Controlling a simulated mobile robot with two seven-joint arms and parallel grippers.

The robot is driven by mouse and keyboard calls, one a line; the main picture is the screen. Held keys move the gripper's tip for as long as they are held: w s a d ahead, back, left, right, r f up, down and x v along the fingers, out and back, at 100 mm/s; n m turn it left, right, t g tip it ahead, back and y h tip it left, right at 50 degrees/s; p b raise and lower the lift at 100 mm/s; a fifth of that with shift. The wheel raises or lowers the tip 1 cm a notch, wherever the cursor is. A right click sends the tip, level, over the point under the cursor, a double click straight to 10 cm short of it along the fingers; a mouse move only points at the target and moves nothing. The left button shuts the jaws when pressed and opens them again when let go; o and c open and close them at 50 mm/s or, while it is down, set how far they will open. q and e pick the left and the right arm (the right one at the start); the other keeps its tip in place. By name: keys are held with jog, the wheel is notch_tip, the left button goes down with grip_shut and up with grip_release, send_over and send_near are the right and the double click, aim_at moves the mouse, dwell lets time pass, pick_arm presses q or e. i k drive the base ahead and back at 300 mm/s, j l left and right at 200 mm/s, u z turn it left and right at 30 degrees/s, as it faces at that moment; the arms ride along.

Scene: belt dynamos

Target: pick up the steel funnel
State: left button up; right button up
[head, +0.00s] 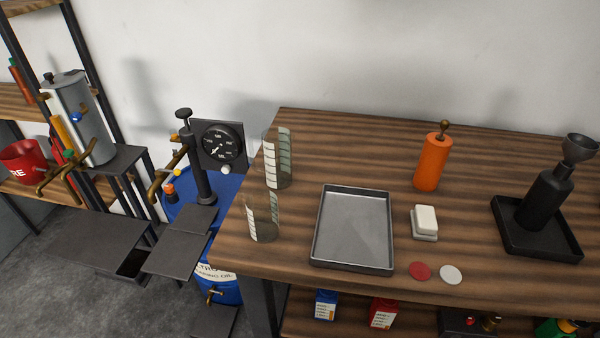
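A dark grey metal funnel (579,149) sits mouth up in the neck of a black bottle (545,200) at the right of the wooden table. The bottle stands upright in a square black tray (511,236). The funnel is near the right edge of the head view and shows whole or nearly so. Neither of my grippers is in the head view.
On the table (460,295) stand an orange bottle (432,165), a white block (426,218), an empty grey tray (352,228), two glass cylinders (262,218) and red (420,271) and white discs (451,275). A blue drum (228,290) with a gauge (222,143) stands left.

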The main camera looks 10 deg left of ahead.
aim_at(576, 148)
jog(key=z, duration=1.2)
jog(key=i+l+u, duration=0.1)
jog(key=l, duration=0.35)
jog(key=i+l+u, duration=0.1)
jog(key=l, duration=0.35)
jog(key=i+l+u, duration=0.1)
jog(key=l, duration=0.4)
jog(key=i+l+u, duration=0.1)
jog(key=l, duration=0.35)
